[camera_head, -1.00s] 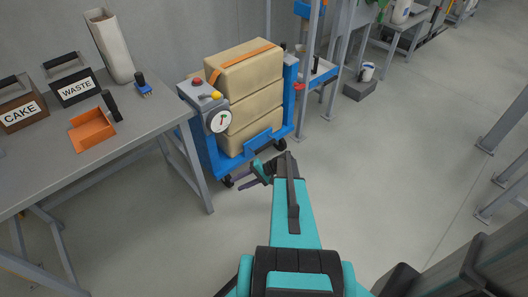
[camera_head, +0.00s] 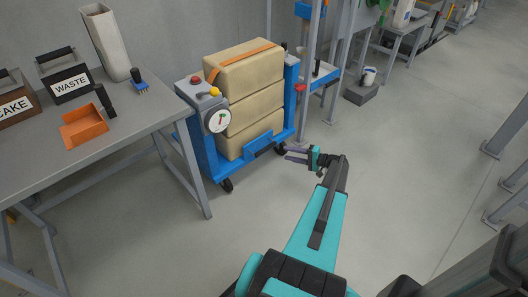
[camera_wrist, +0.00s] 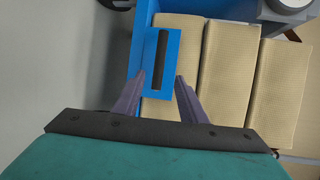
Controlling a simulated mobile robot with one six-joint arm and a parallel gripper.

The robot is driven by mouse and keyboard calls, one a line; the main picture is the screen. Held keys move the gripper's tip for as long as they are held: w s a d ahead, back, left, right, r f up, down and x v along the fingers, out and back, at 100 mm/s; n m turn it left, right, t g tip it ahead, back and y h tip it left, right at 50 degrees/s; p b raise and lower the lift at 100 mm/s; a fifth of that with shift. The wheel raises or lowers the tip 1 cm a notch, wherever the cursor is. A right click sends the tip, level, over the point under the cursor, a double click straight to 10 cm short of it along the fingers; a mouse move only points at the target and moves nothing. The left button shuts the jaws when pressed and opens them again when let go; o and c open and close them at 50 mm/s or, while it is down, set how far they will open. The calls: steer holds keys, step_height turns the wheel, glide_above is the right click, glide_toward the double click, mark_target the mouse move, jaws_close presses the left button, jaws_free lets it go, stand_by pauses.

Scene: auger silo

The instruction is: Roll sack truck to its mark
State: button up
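The blue sack truck (camera_head: 206,158) stands on wheels beside the grey table, loaded with stacked tan sacks (camera_head: 243,100) under an orange strap. A blue handle plate (camera_head: 258,147) with a dark bar sits low on its front. My gripper (camera_head: 287,153) is just right of this plate in the head view. In the wrist view, my gripper (camera_wrist: 160,82) has its two fingers apart, and the handle plate (camera_wrist: 148,72) with its dark bar (camera_wrist: 162,58) lies ahead between the fingertips. Nothing is held. No floor mark can be made out.
The grey table (camera_head: 130,120) at left holds an orange scoop (camera_head: 84,127), a waste box (camera_head: 72,87) and a cake box (camera_head: 14,105). A gauge and a red button sit atop the truck's left end. Metal posts (camera_head: 309,70) stand behind right. The floor at centre right is clear.

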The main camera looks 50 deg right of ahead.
mark_target(268, 149)
steer(key=shift+w+a, duration=0.1)
steer(key=shift+w, duration=0.05)
steer(key=shift+b+x, duration=1)
steer(key=shift+x, duration=5.75)
steer(key=shift+f, duration=0.1)
